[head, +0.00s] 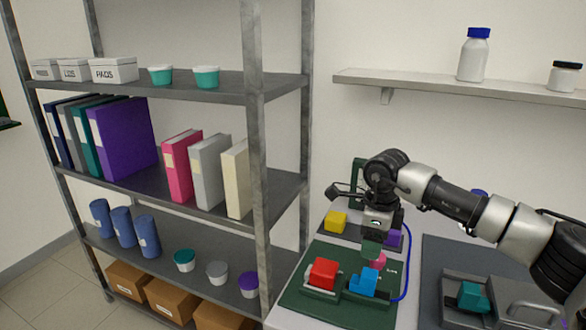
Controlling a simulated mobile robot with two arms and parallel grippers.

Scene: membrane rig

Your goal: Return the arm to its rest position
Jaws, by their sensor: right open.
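My right arm comes in from the right, and its gripper (374,243) points down over the back part of a green board (320,312). The gripper is open. A pink piece (378,260) shows just below and beside the fingers; whether they touch it I cannot tell. A purple block (393,238) is partly hidden behind the gripper. My left gripper is not in view.
A yellow block (336,221) lies behind the green board. A blue tube (407,270) curves along the board's right side. A teal block (472,297) sits in a grey fixture at right. A metal rack (254,130) stands close left; a wall shelf (430,82) holds bottles above.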

